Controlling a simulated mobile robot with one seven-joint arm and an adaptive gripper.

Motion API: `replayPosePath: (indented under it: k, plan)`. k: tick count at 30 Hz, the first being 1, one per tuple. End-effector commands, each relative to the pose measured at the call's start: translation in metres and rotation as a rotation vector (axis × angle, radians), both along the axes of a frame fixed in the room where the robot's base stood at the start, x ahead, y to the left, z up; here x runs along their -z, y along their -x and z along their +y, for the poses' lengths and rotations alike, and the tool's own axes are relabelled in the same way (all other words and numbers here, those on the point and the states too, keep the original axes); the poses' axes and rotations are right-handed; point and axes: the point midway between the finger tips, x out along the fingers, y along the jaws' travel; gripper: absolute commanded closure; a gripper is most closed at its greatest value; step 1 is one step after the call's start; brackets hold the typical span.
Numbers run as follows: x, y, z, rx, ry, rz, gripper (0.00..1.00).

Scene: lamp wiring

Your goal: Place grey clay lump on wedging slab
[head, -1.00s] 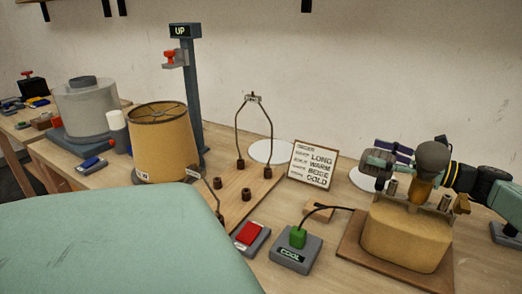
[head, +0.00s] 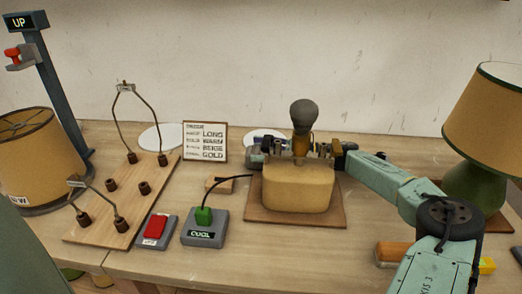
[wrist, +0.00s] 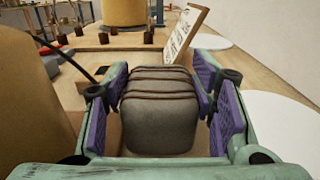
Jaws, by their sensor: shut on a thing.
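My gripper (wrist: 160,92) is shut on a grey rounded lump (wrist: 158,115) with several dark ridges across its top, between the purple pads. The lamp base carries a brass socket and dark grey bulb (head: 304,112) and stands on a brown board (head: 335,211). I see nothing clearly recognisable as a wedging slab. White discs lie on the bench by the wall, one at the left (head: 160,136), another behind the lamp base (head: 266,135).
A small card (head: 205,142), green-plug box (head: 205,226), red-button box (head: 155,230) and harp board (head: 125,225) are left of the lamp base. A beige drum shade (head: 35,155) stands farther left, a green lamp (head: 475,185) at right. Bare bench shows in front.

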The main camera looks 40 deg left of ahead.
Motion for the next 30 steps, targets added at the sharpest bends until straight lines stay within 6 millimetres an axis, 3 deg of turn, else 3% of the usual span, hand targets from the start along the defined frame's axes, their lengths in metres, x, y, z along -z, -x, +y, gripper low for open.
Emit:
replayPosePath:
  k: [12, 13, 16, 28, 30]
  plan:
    - [0.0093, 0.0003, 0.0002, -0.001, -0.003, -0.001, 0.98]
    - [0.0107, 0.0003, 0.0000, -0.001, 0.000, -0.001, 0.48]
    - [0.0096, 0.0003, -0.0001, -0.001, -0.001, -0.001, 0.42]
    - [0.0045, -0.0003, -0.0006, 0.000, -0.001, -0.001, 0.40]
    - [0.0091, -0.0055, -0.0083, 0.002, 0.001, -0.003, 0.40]
